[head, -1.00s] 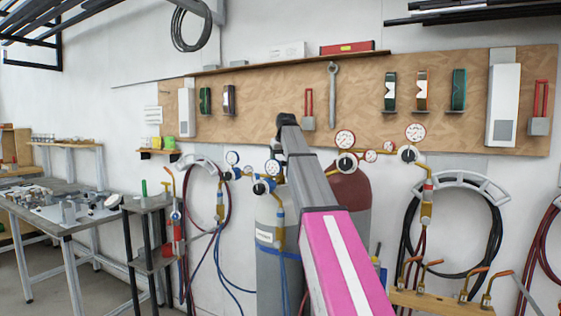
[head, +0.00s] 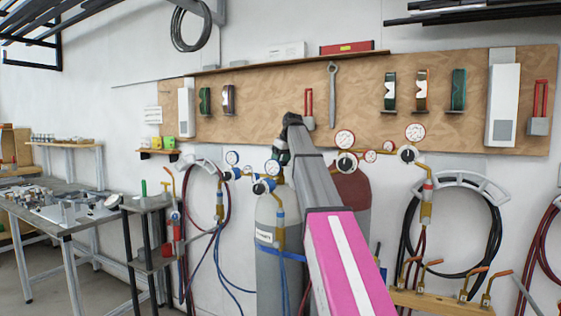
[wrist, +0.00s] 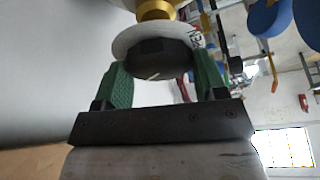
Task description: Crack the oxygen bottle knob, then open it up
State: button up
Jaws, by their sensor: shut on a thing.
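In the wrist view, my gripper (wrist: 161,70) has its two green-padded fingers on either side of a dark round knob (wrist: 158,58), shut on it. A white ring with dark lettering sits behind the knob, and a brass stem shows beyond it. A thin light mark lies on the knob's face. In the head view, a grey bottle with a blue band (head: 278,258) and a white label stands beside my arm.
Blue-knobbed regulators with gauges (head: 232,158) sit left of my arm. Brass regulators with red-rimmed gauges (head: 345,139) are to the right. A red-shouldered bottle (head: 352,190) stands partly behind my arm. Hoses hang at both sides. A torch rack (head: 440,302) is low right.

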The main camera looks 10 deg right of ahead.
dwell(0.4)
jog(key=o, duration=0.9)
jog(key=shift+o, duration=0.2)
jog(key=shift+r, duration=0.1)
jog(key=v, duration=1)
jog(key=shift+r, duration=0.3)
